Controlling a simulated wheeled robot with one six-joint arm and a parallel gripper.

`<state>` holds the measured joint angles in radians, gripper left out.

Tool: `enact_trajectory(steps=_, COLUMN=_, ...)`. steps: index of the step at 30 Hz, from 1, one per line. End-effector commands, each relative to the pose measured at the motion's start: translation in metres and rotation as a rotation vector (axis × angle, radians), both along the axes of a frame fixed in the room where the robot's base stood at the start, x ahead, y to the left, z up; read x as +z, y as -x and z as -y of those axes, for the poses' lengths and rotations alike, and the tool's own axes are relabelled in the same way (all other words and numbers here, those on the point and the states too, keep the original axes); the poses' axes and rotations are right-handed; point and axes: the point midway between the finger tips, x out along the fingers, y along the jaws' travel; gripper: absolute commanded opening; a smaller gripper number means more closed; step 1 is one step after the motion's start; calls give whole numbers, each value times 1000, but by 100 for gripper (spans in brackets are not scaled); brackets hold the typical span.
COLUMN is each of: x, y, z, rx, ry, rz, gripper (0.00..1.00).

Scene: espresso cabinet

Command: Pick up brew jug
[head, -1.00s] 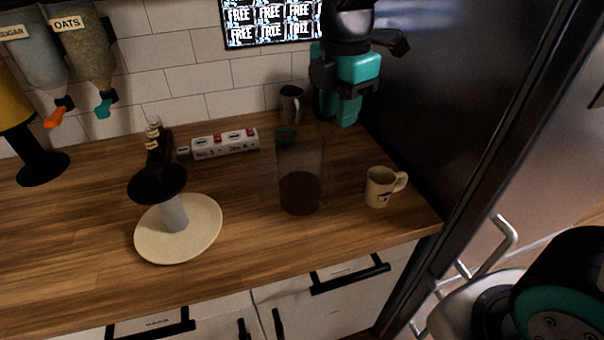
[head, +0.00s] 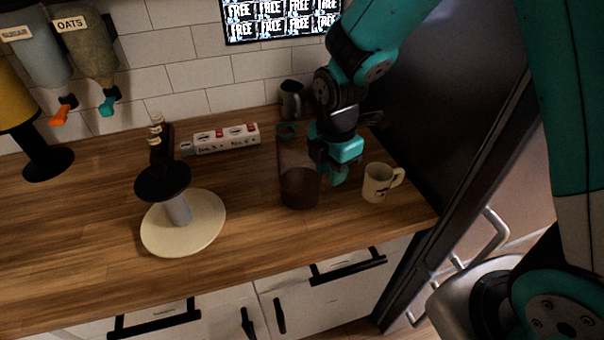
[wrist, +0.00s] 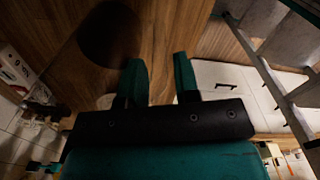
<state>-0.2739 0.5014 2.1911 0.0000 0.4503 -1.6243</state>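The brew jug (head: 298,186), a tall clear vessel with dark contents in its lower part, stands upright on the wooden counter in the head view. My gripper (head: 333,172), teal and black, is just right of the jug, at about the height of its lower half. In the wrist view the two teal fingers (wrist: 160,78) are apart with nothing between them. A dark round shape (wrist: 110,34), which looks like the jug, lies beyond the left finger. I cannot tell whether the gripper touches the jug.
A cream mug (head: 378,183) stands close to the right of my gripper. A dark metal pitcher (head: 291,98) stands behind the jug by the wall. A power strip (head: 226,138) and a round pale stand base (head: 205,232) are to the left. A dark tall panel borders the counter's right.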

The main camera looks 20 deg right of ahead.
Motion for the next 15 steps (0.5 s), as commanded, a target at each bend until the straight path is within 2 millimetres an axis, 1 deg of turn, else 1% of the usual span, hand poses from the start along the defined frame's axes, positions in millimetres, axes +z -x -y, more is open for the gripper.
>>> enact_trajectory(steps=4, x=0, y=0, z=0, rx=0, ry=0, rz=1, gripper=29)
enact_trajectory(steps=5, x=0, y=0, z=0, rx=0, ry=0, rz=1, gripper=27)
enact_trajectory(steps=6, x=0, y=0, z=0, rx=0, ry=0, rz=1, gripper=18)
enact_trajectory(steps=8, x=0, y=0, z=0, rx=0, ry=0, rz=1, gripper=4)
enact_trajectory(steps=9, x=0, y=0, z=0, rx=0, ry=0, rz=1, gripper=0)
enact_trajectory(steps=15, x=1, y=-1, z=0, rx=0, ry=-1, rz=4, gripper=0)
